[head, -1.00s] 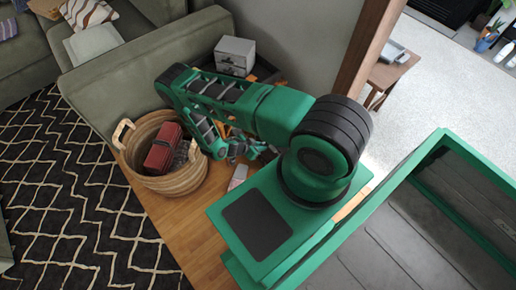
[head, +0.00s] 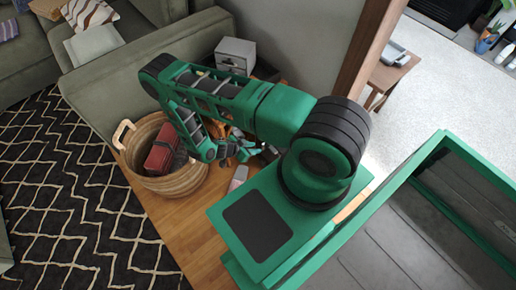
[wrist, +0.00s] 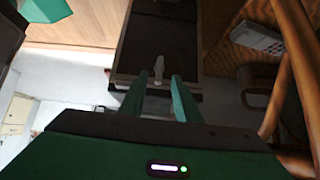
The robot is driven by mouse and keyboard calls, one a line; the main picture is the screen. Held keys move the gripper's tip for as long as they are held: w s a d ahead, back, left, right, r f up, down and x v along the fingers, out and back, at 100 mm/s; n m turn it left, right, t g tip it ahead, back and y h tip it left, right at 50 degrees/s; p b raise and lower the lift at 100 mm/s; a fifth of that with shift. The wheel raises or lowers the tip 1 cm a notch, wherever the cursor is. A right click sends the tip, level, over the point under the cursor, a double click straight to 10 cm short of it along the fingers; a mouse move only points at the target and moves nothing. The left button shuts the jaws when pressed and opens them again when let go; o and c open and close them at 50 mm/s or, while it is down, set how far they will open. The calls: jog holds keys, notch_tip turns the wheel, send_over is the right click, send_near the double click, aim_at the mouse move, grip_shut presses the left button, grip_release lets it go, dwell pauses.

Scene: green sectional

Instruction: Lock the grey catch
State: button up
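The grey catch (wrist: 158,67) is a small pale lever on the edge of a dark brown case (wrist: 160,35) in the wrist view. My gripper (wrist: 158,76) is open, with its two green fingers apart. In that view the catch appears in the gap between the fingertips, a little beyond them; I cannot tell whether they touch. In the head view my gripper (head: 243,150) is low beside the basket, partly hidden by my arm. The catch cannot be made out there.
A wicker basket (head: 178,184) with a red item (head: 163,148) stands close left of my gripper. A small pale object (head: 238,178) lies on the wood floor. A grey-white box (head: 235,55) stands behind my arm, by the green sofa (head: 130,70).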

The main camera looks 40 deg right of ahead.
jog(key=shift+v, duration=1.85)
